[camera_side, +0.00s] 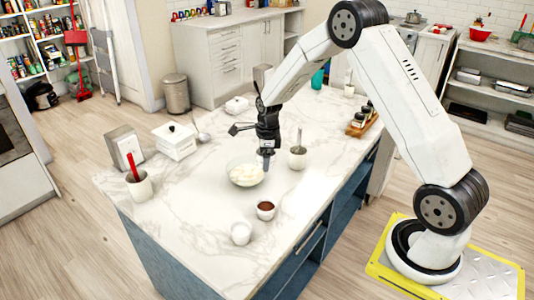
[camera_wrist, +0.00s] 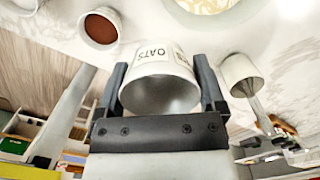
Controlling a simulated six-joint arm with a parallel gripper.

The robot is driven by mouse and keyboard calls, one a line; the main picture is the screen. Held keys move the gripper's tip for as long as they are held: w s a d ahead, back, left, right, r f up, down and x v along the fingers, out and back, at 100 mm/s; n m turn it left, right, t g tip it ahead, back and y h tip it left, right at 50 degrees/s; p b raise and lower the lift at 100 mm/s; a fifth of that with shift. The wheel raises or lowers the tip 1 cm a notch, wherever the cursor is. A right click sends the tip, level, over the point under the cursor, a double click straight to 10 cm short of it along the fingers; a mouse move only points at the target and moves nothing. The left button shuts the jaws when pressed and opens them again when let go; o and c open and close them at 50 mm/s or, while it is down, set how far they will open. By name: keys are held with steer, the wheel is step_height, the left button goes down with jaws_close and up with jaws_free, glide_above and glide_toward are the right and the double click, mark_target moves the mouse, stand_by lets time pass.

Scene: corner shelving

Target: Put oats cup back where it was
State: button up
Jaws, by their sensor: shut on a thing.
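My gripper (camera_side: 267,153) is shut on the white oats cup (camera_wrist: 160,78), with one finger on each side of it in the wrist view. The cup bears the dark word OATS, upside down in that view. Its open mouth faces the wrist camera, and the grey inside that shows looks empty. In the side view my gripper is at the right rim of a bowl (camera_side: 246,174) with pale contents, and the cup cannot be made out there. The bowl also shows at the top of the wrist view (camera_wrist: 205,4).
A cup of brown powder (camera_side: 265,210) and a white cup (camera_side: 241,234) stand near the front of the marble counter (camera_side: 190,235). A cup with a spoon (camera_side: 298,158) stands close right of my gripper. The counter's left front is clear.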

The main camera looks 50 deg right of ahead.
steer(key=s+m, duration=0.3)
steer(key=s, duration=1.7)
steer(key=shift+a+r+h, duration=0.3)
steer(key=shift+a+r, duration=0.05)
steer(key=shift+r, duration=0.05)
steer(key=w+d+f, duration=0.1)
steer(key=w+f, duration=0.1)
steer(key=w, duration=0.2)
steer(key=w+d+f, duration=0.1)
steer(key=w+f, duration=0.2)
steer(key=w+d+f, duration=0.2)
steer(key=w+f, duration=0.1)
steer(key=w, duration=0.1)
steer(key=shift+w+f, duration=0.15)
steer(key=shift+w, duration=0.2)
steer(key=shift+w+d+f, duration=0.15)
steer(key=shift+w+f, duration=0.35)
steer(key=shift+f, duration=0.05)
